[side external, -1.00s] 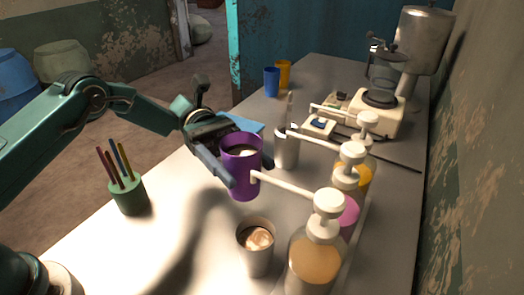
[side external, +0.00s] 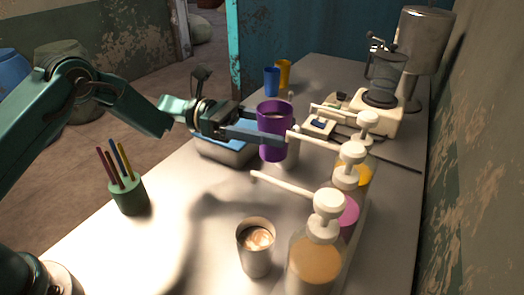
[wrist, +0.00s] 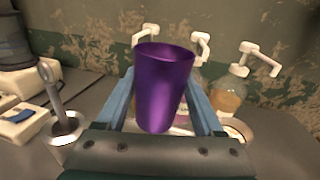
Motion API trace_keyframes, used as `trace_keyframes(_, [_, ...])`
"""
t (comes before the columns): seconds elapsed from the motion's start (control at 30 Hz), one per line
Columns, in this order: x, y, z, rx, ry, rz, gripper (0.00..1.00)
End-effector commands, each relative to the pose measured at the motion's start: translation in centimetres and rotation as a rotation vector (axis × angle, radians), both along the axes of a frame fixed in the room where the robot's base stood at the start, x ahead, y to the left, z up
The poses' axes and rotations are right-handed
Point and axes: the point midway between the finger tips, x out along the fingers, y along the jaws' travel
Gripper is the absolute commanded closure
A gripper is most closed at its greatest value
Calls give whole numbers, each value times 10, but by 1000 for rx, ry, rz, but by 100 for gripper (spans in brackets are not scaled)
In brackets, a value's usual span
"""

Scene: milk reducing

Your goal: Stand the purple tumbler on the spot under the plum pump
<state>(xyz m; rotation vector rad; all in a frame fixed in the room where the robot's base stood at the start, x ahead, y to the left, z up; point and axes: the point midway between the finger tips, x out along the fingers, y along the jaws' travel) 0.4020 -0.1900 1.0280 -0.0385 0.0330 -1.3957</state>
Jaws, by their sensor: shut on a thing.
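The purple tumbler (side external: 274,117) is upright between the fingers of my gripper (side external: 268,136), which is shut on it. It appears held above the table. In the wrist view the tumbler (wrist: 162,85) fills the space between both fingers. The plum pump bottle (side external: 348,213) is the middle one of the row, with pink-purple contents and a white pump head. Its spout reaches left to near the tumbler's right side in the picture; the depth gap is unclear. In the wrist view the tumbler hides most of that bottle. The spot under its spout cannot be made out.
An amber pump bottle (side external: 315,262) stands nearer and a yellow one (side external: 366,174) farther. A cup with a creamy drink (side external: 257,250) stands in front. A green pen pot (side external: 130,195) and a blue-grey tray (side external: 226,152) are left.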

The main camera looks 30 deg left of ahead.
Motion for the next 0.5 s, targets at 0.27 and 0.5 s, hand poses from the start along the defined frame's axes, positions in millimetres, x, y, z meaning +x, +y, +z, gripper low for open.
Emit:
trace_keyframes(0.27, [-7, -19, -21, 1, 4, 94, 100])
trace_keyframes(0.5, [-39, -42, -35, 1, 1, 39, 100])
